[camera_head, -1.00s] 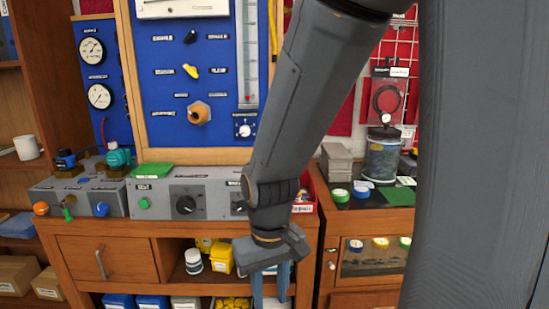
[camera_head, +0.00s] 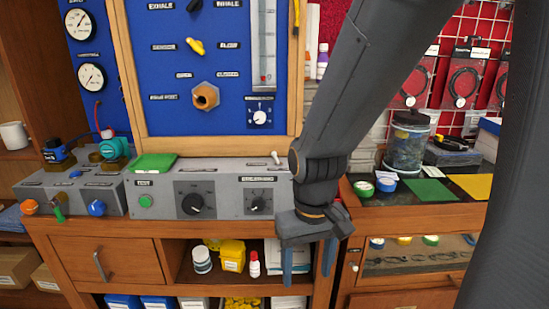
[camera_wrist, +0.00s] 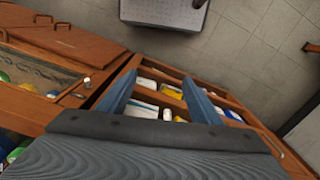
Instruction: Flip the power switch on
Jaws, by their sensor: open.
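A long grey control box (camera_head: 225,195) stands on the wooden bench below the blue panel. A small pale toggle lever (camera_head: 276,157) stands up from the top of its right end, tilted slightly. It looks like the power switch, but its label is too small to read. My gripper (camera_head: 307,268) points down in front of the bench, below and to the right of the toggle. Its two blue fingers are apart and hold nothing. In the wrist view, my gripper (camera_wrist: 160,88) points down past the shelf opening. The toggle is not seen there.
The box front has a green button (camera_head: 146,201) and black knobs (camera_head: 192,204). A green pad (camera_head: 153,163) lies on its top left. A glass jar (camera_head: 406,143) stands on the cabinet at right. Shelves below hold bottles and yellow containers (camera_head: 232,255).

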